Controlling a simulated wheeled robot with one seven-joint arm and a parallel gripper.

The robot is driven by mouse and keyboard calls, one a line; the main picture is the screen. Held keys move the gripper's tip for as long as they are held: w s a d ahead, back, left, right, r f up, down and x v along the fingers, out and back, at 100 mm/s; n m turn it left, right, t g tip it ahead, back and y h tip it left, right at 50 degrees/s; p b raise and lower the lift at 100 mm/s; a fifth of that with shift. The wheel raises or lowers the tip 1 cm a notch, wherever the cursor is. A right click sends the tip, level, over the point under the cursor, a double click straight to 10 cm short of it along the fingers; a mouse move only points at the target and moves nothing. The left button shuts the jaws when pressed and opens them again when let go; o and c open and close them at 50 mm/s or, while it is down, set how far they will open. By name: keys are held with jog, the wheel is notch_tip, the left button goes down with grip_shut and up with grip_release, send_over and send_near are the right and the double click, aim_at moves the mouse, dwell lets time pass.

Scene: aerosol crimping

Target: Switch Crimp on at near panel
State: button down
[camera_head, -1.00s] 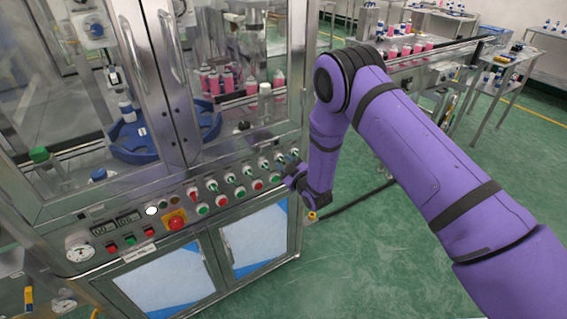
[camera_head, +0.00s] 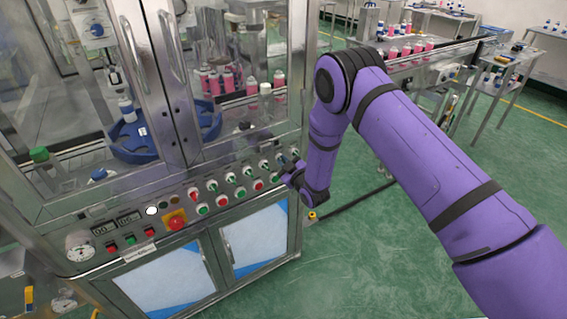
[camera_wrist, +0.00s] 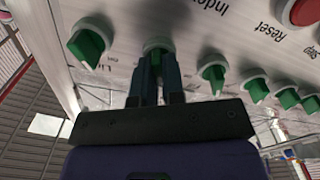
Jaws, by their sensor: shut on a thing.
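The near panel (camera_head: 155,228) is the sloped metal front of the cabinet, with a row of green rotary switches. My gripper (camera_wrist: 157,78) is shut on a green switch knob (camera_wrist: 158,46), the second from the left in the wrist view. The fingers hide part of this knob and its label, so I cannot read whether it is Crimp. In the head view my gripper (camera_head: 290,169) is at the right end of the panel, and the held knob is hidden there.
Other green knobs stand close on both sides, one at left (camera_wrist: 88,42) and one at right (camera_wrist: 213,75). A red button (camera_wrist: 303,10) is at the upper right. The red emergency stop (camera_head: 175,222) is on the panel's left half. Green floor is open right of the cabinet.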

jog(key=shift+m, duration=0.3)
jog(key=m, duration=1.1)
jog(key=shift+w+d+f, duration=0.1)
jog(key=shift+d, duration=0.15)
jog(key=c, duration=1.2)
grip_release()
jog(key=v, duration=1)
jog(key=shift+s+d, duration=0.25)
jog(key=shift+s, duration=0.1)
